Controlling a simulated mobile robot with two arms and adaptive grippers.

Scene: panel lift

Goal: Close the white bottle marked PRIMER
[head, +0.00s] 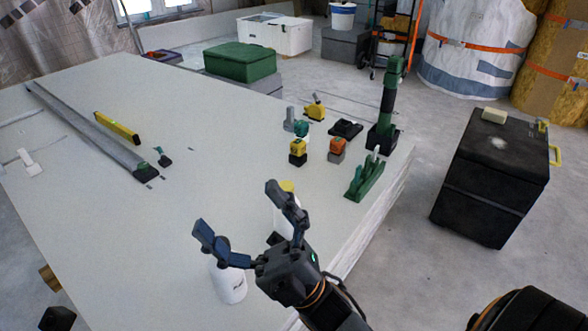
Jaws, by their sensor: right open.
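My right gripper (234,208) is open, with its two fingers spread above the near part of the large pale panel stack (110,230). A white bottle (229,285) stands upright below its left finger, which hides the bottle's top. A second white bottle (284,222) with a yellow top (287,186) stands behind the right finger, partly covered by it. No label can be read on either bottle, so I cannot tell which is marked PRIMER. No loose cap can be made out. My left gripper is not in view.
Several yellow, green and orange tools (298,152) stand toward the panel's right edge, beside a tall green tool (387,110). A long grey rail (90,130) and a yellow level (117,128) lie at left. A black case (490,180) stands right. The panel's middle is clear.

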